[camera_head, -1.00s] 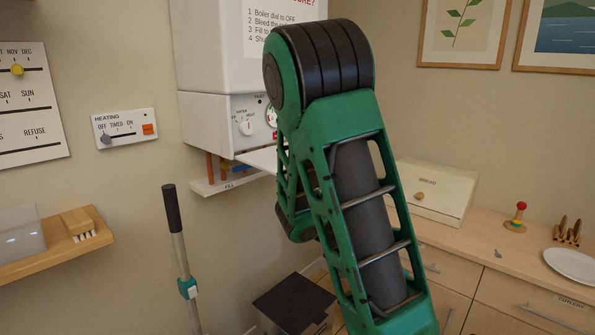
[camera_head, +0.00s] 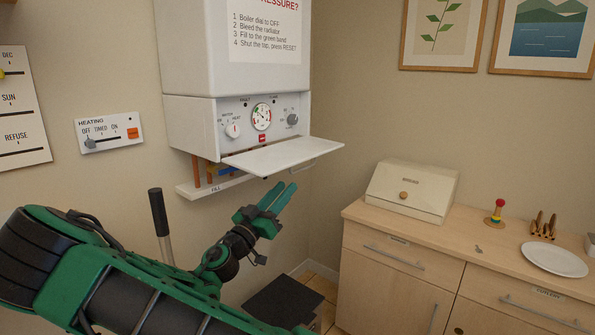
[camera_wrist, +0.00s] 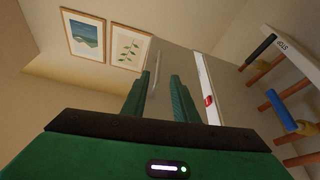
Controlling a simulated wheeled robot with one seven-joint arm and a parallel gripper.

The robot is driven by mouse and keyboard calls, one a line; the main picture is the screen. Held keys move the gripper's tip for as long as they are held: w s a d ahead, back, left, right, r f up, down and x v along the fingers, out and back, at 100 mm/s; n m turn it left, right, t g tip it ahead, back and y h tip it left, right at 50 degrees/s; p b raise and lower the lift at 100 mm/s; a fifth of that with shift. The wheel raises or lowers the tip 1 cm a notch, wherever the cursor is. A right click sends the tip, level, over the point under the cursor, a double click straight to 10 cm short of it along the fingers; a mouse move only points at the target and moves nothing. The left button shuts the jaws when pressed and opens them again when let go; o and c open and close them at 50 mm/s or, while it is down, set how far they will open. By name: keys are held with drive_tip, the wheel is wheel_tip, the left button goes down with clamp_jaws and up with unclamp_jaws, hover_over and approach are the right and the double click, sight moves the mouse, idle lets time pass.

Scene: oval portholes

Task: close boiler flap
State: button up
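The boiler flap (camera_head: 283,156) is a flat white panel under the boiler's control panel (camera_head: 262,120). It stands open, sticking out nearly level, with a thin handle (camera_head: 304,166) at its front edge. My gripper (camera_head: 288,186) is just below the flap, pointing up and right, apart from it in the head view. Its two green fingers are parted, with nothing seen held between them. In the wrist view my gripper (camera_wrist: 160,76) points up, and a grey surface, probably the flap's underside, lies beyond the fingers.
The fill shelf (camera_head: 213,187) and copper pipes lie under the boiler, left of my gripper. A dark-topped box (camera_head: 283,301) is below. The counter with the bread box (camera_head: 412,190) is at the right. Space before the flap is clear.

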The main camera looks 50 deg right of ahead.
sight(301, 170)
drive_tip(key=x, duration=1)
drive_tip(key=shift+d+r, duration=0.1)
drive_tip(key=shift+d, duration=0.15)
clamp_jaws()
drive_tip(key=shift+w+a, duration=0.1)
drive_tip(key=shift+w, duration=0.1)
idle(0.8)
drive_tip(key=shift+d, duration=0.35)
drive_tip(key=shift+s, duration=0.2)
